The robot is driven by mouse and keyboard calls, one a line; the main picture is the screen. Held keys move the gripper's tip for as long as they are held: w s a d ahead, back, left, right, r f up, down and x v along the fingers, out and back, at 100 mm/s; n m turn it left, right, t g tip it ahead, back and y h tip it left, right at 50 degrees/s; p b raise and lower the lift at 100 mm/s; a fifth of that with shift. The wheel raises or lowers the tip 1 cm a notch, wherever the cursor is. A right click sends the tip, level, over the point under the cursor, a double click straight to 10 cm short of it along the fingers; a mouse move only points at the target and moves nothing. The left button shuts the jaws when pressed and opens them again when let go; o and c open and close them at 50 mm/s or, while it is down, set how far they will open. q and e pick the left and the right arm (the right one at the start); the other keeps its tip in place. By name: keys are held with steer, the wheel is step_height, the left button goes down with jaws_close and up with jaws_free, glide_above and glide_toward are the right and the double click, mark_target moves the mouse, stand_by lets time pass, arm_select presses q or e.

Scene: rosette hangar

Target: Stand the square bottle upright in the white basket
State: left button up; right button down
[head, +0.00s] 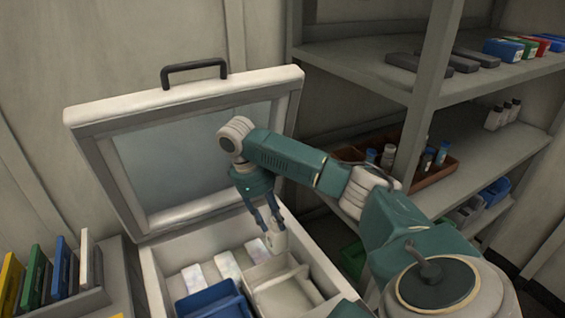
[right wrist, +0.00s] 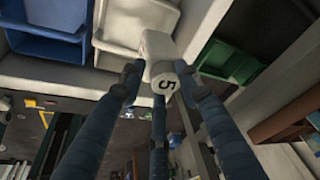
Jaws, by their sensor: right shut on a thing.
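The white square bottle (head: 278,241) hangs from my right gripper (head: 268,222), roughly upright, over the back of the white basket (head: 285,283) in the open chest. The white basket (right wrist: 120,45) shows behind the bottle there. Whether the bottle's base touches the basket cannot be told. My left gripper is in neither view.
The chest's lid (head: 190,150) stands open behind. A blue basket (head: 208,300) lies left of the white one, with pale packs (head: 228,264) behind it. Shelves (head: 480,85) with bins stand at right. A rack of coloured upright items (head: 58,270) is at left.

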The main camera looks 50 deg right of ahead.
mark_target(276, 238)
steer(key=shift+s+d+f+m, duration=0.2)
steer(key=shift+s+f+m, duration=0.1)
steer(key=shift+f, duration=0.15)
steer(key=shift+s+d+f+m, duration=0.2)
steer(key=shift+f+m, duration=0.1)
steer(key=shift+f, duration=0.1)
step_height(276, 238, down, 6)
steer(key=b, duration=0.3)
steer(key=shift+a+f+b, duration=0.1)
steer(key=shift+f+b, duration=0.05)
steer(key=shift+b, duration=0.15)
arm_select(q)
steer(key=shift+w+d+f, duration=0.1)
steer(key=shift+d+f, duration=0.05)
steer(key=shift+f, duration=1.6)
arm_select(e)
step_height(276, 238, down, 13)
steer(key=shift+w, duration=0.15)
steer(key=c, duration=1.2)
jaws_free()
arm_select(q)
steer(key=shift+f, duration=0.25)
arm_select(e)
steer(key=v, duration=1.2)
